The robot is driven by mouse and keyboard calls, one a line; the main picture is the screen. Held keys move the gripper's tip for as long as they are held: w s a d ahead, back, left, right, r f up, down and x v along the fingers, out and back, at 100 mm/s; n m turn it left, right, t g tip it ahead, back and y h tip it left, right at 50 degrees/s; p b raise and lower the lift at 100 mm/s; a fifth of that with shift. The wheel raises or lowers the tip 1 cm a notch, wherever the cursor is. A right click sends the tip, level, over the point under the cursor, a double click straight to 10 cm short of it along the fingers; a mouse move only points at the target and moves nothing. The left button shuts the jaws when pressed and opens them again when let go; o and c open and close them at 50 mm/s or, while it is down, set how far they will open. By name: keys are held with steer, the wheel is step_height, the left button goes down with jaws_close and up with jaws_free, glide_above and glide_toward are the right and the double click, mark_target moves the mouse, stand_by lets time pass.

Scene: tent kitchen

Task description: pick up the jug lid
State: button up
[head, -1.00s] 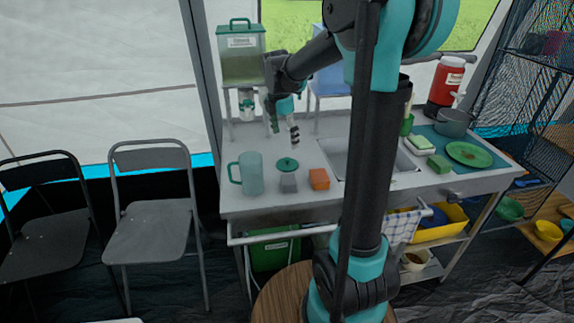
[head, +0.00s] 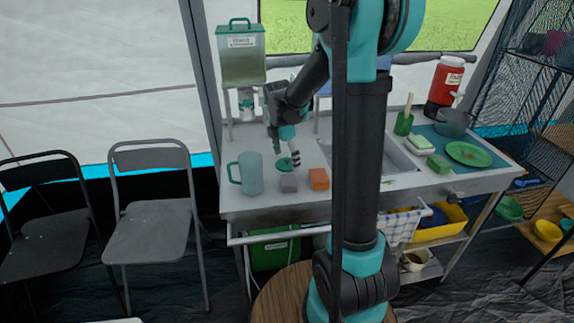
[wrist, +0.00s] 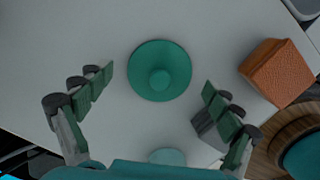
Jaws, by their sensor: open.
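The jug lid is a teal-green disc with a round knob. In the wrist view the lid (wrist: 176,58) lies on the pale counter, knob facing me. In the head view the lid (head: 283,165) is partly covered by my fingers, just behind a grey block. My gripper (wrist: 158,81) is open, with one finger to each side of the lid and a gap between each finger and the rim. In the head view my gripper (head: 288,157) is low over the lid. The translucent teal jug (head: 252,175) stands upright to the left of the lid.
The grey block (head: 289,183) is close in front of the lid, by my right finger in the wrist view (wrist: 206,127). An orange block (head: 318,179) stands right of it. The dispenser (head: 241,65) on its stand is behind, and the sink (head: 400,160) is to the right.

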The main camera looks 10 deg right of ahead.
steer(key=c, duration=1)
steer(key=shift+r, duration=0.1)
steer(key=shift+c, duration=0.3)
